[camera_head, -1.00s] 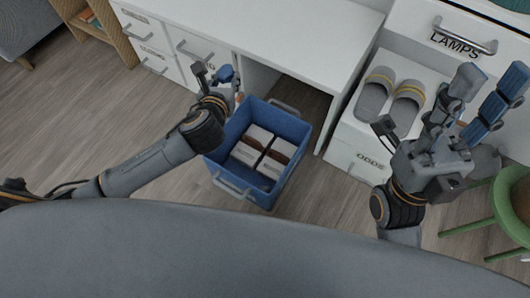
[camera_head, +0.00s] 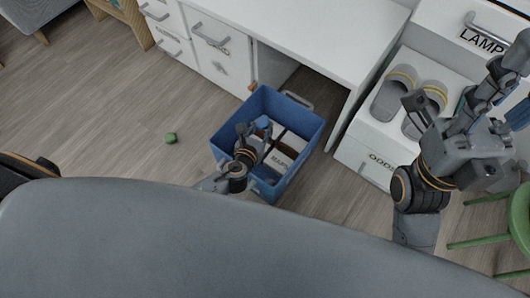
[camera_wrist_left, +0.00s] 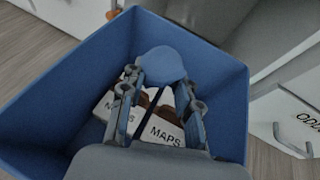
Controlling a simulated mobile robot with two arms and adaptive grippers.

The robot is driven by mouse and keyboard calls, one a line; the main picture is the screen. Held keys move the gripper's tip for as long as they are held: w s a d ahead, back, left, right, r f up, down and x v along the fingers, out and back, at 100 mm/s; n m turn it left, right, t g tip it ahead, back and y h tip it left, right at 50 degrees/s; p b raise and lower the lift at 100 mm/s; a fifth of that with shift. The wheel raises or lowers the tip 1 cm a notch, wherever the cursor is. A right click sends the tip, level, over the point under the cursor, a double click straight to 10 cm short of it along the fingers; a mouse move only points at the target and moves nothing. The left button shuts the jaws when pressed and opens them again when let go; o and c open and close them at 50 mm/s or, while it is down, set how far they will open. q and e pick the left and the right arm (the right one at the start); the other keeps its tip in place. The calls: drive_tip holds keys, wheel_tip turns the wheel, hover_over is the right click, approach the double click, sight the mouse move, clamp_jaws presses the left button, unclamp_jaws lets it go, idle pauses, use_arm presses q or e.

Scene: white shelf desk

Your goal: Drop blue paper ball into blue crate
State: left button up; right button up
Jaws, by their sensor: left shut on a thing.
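The blue paper ball (camera_head: 263,122) is held between the fingertips of my left gripper (camera_head: 257,129). The ball (camera_wrist_left: 161,65) also shows in the left wrist view, with the gripper's two fingers (camera_wrist_left: 160,82) closed on its sides. The blue crate (camera_head: 232,122) stands on the floor in front of the desk. My left gripper and the ball are over the crate's opening in the head view. In the left wrist view the crate's walls (camera_wrist_left: 62,82) surround them. My right gripper (camera_head: 518,82) is at the right, open and away from the crate, partly cut off by the picture edge.
White boxes labelled MAPS (camera_wrist_left: 165,131) lie inside the crate. A small green ball (camera_head: 170,138) lies on the floor left of the crate. Grey slippers (camera_head: 392,97) sit on a white unit to the right. A green chair (camera_head: 519,222) stands at the far right.

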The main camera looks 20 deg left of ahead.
use_arm(q)
drive_tip(key=shift+f+b, duration=0.7)
drive_tip(key=shift+f, duration=0.25)
drive_tip(key=o, duration=0.9)
drive_tip(key=v, duration=1.2)
drive_tip(key=shift+s+a, duration=0.1)
